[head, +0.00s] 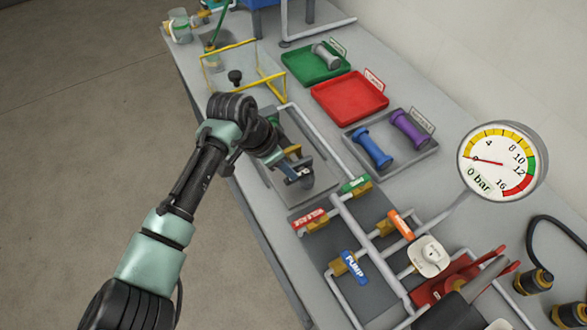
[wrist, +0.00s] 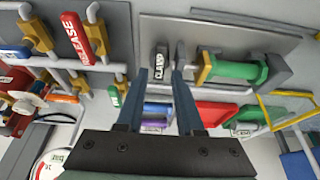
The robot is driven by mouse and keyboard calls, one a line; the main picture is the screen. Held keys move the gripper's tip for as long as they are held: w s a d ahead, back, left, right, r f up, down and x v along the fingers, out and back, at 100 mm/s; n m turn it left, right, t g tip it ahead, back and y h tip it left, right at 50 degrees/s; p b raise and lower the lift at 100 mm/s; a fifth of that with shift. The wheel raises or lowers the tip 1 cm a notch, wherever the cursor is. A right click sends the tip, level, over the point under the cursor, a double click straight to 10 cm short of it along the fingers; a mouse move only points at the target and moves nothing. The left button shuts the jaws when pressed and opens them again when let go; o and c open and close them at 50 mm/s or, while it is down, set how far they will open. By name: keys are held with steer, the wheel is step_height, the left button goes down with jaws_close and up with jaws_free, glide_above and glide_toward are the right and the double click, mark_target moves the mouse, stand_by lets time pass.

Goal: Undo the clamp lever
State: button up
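The clamp lever (wrist: 162,57) is a short dark handle with white lettering, in the upper middle of the wrist view. It sits at the left end of a vise-like fixture that holds a green cylinder (wrist: 235,72) with a brass part. My gripper (wrist: 160,72) is open. Its two blue fingers reach up toward the lever, with the lever showing between the tips; I cannot tell whether they touch it. In the head view my gripper (head: 293,175) is over the fixture's near end, and my arm hides much of the fixture and the lever.
A red release valve handle (head: 308,218), a blue pump handle (head: 354,267) and pipes stand to the right of the fixture. A yellow frame (head: 232,75) stands behind it. Green (head: 312,66) and red (head: 349,98) trays lie beyond. The gauge (head: 500,160) reads low.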

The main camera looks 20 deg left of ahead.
steer(key=shift+x, duration=2.35)
jaws_close()
